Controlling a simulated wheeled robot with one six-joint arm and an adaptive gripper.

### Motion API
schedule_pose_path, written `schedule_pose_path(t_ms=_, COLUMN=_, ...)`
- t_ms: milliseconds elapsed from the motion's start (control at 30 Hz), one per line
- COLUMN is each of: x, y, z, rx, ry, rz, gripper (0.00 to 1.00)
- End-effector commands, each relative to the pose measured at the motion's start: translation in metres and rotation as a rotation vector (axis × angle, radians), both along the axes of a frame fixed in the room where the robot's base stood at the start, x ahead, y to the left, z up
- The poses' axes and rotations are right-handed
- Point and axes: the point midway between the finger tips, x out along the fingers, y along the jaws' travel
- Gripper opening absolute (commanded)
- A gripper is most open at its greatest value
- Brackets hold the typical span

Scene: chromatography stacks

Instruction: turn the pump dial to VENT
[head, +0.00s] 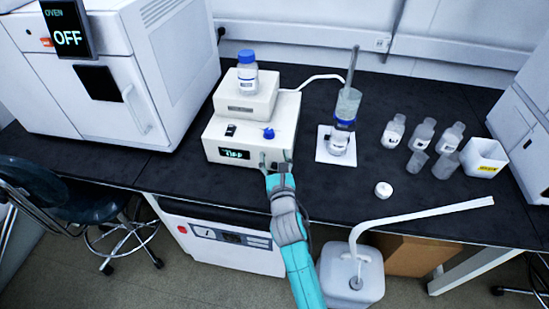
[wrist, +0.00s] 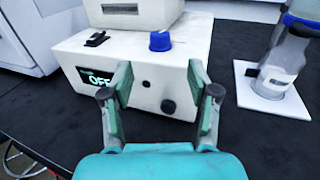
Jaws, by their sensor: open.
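The pump (head: 245,135) is a white box on the black bench, with a small lit display (wrist: 97,85) on its front that reads OFF in the wrist view. A blue dial (head: 268,133) sits on its top face; it also shows in the wrist view (wrist: 160,41). I cannot make out a VENT mark. A black rocker switch (wrist: 96,39) is on the top face, left of the dial. My gripper (head: 276,161) is open and empty at the front of the pump, in front of and below the dial. Its fingers also show in the wrist view (wrist: 160,85), apart from the dial.
A blue-capped bottle (head: 247,72) stands on a smaller white box on the pump. A filter flask (head: 342,128) stands on a white pad to the right, joined by a hose. Several small bottles and a white bin (head: 484,158) stand farther right. An oven (head: 120,70) is at left.

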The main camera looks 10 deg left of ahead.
Motion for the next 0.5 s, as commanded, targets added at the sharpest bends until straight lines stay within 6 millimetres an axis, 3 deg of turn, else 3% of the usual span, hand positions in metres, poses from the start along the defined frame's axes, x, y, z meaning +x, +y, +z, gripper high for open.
schedule_pose_path(t_ms=267, x=0.002, y=0.003, z=0.001, rx=0.077, ry=0.035, rz=-0.005, gripper=0.6)
schedule_pose_path(t_ms=500, x=0.01, y=0.013, z=0.003, rx=0.452, ry=0.204, rz=-0.055, gripper=0.6)
